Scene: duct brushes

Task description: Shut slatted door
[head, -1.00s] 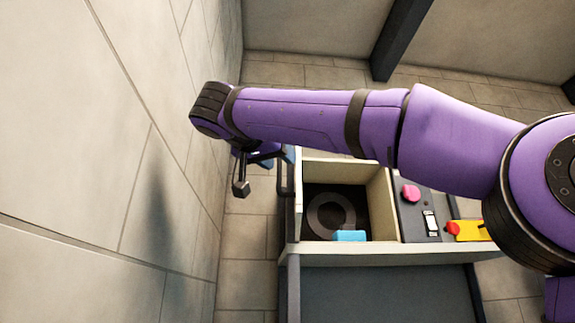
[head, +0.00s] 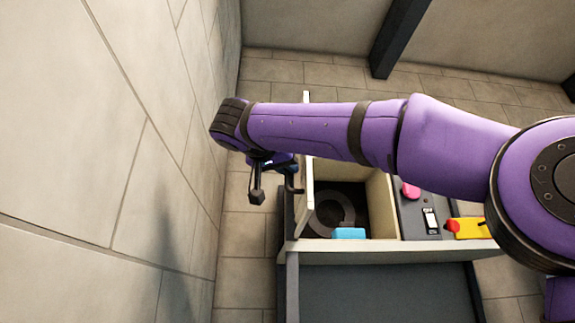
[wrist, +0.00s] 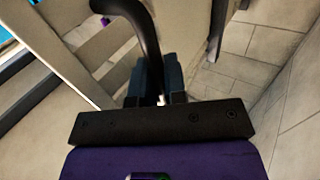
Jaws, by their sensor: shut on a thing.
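The door (head: 306,185) is a cream panel seen nearly edge-on at the left side of a cream box (head: 380,205). It stands open, and the box's inside shows. Part of the door is behind my arm, and its far end shows above the arm. A black curved handle (wrist: 147,38) is on the door. My gripper (wrist: 158,86) is shut on this handle, with one dark blue finger on each side. In the head view my gripper (head: 284,166) is at the door's left side, partly hidden by my wrist.
A dark ring (head: 334,212) and a blue block (head: 349,233) are in the box. Right of it are a pink knob (head: 410,191), a switch (head: 431,221) and a yellow part with a red knob (head: 468,229). A tiled wall (head: 90,130) rises close on the left.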

